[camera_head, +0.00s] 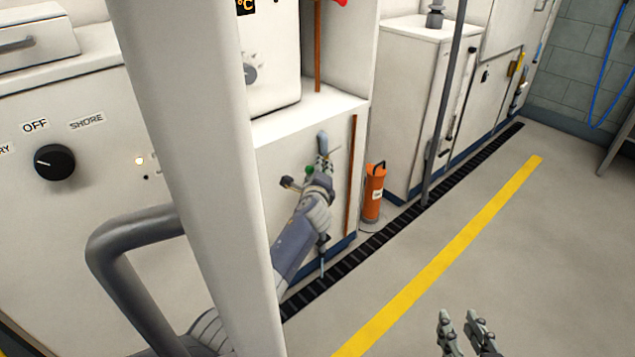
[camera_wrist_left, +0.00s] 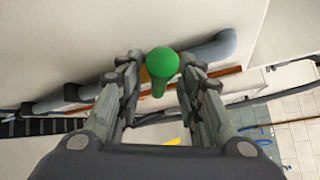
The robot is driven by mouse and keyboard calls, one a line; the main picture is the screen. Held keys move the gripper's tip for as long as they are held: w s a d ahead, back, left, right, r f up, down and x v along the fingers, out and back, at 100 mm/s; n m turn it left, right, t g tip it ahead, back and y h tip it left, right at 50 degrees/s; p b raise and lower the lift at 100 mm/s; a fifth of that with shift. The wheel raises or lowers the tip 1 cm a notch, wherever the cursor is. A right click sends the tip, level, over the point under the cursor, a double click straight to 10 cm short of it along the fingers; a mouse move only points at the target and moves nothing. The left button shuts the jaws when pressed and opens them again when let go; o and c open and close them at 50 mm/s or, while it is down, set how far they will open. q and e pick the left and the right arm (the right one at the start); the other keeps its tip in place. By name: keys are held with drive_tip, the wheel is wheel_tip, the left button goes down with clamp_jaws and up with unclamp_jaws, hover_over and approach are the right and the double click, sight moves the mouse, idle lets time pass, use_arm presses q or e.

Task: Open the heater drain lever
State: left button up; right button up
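The drain lever has a green round-ended handle (camera_wrist_left: 163,64), which also shows small in the head view (camera_head: 309,170) on the low front of the white heater cabinet (camera_head: 280,150). A grey-blue drain pipe (camera_head: 322,262) runs down beside it. My left gripper (camera_wrist_left: 161,72) is at the lever, with one finger on each side of the green handle. The fingers look apart, with a narrow gap beside the handle; contact is hard to judge. In the head view my left gripper and wrist hide part of the valve. My right gripper (camera_head: 463,328) is open and empty over the floor.
An orange cylinder (camera_head: 373,193) stands on the floor right of the heater cabinet. A dark floor grating (camera_head: 395,222) runs along the cabinets, and a yellow stripe (camera_head: 450,252) crosses open floor. A white cabinet (camera_head: 405,110) stands farther back.

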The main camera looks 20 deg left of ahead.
use_arm(q)
drive_tip(key=v, duration=1.1)
drive_tip(key=shift+s, duration=0.1)
